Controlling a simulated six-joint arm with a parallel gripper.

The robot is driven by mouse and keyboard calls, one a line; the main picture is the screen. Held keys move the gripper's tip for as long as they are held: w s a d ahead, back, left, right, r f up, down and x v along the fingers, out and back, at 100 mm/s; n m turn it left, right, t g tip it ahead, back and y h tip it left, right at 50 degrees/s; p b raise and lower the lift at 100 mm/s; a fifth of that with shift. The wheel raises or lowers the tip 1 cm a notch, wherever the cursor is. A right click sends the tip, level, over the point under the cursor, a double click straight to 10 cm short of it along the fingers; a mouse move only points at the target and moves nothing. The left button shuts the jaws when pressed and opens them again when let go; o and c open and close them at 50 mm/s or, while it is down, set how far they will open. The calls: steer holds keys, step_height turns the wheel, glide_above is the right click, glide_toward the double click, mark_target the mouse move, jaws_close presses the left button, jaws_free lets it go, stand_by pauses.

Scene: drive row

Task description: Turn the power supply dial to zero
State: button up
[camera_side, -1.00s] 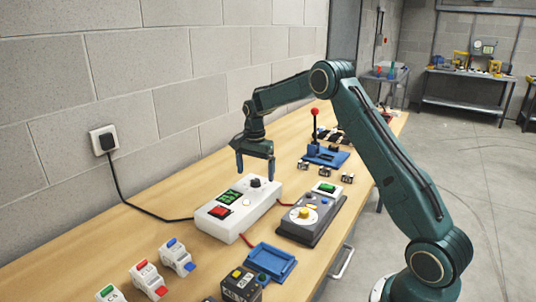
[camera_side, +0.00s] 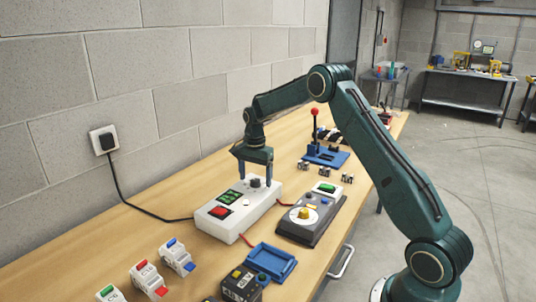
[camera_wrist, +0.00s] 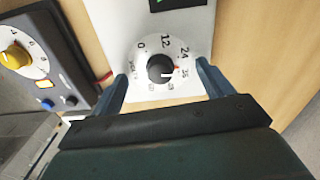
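The power supply (camera_side: 236,212) is a white box with a red switch, a green-lit display and a black dial (camera_side: 255,182) at its far end. In the wrist view the dial (camera_wrist: 160,69) sits in a printed ring of numbers with 0 at its upper left. My gripper (camera_side: 254,177) is open just above the dial. In the wrist view the fingers of my gripper (camera_wrist: 160,84) stand on either side of the knob, with gaps showing; no contact is visible.
A dark grey box with a yellow knob (camera_side: 304,213) stands right of the supply. A blue tray (camera_side: 271,262) and several small breakers (camera_side: 177,256) lie nearer the camera. A red-knobbed lever (camera_side: 315,125) stands behind. A black cord runs to the wall socket (camera_side: 104,140).

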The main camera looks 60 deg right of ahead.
steer(key=c, duration=1.3)
steer(key=n, duration=1.9)
steer(key=o, duration=0.4)
steer(key=shift+n, duration=0.4)
steer(key=o, duration=1.3)
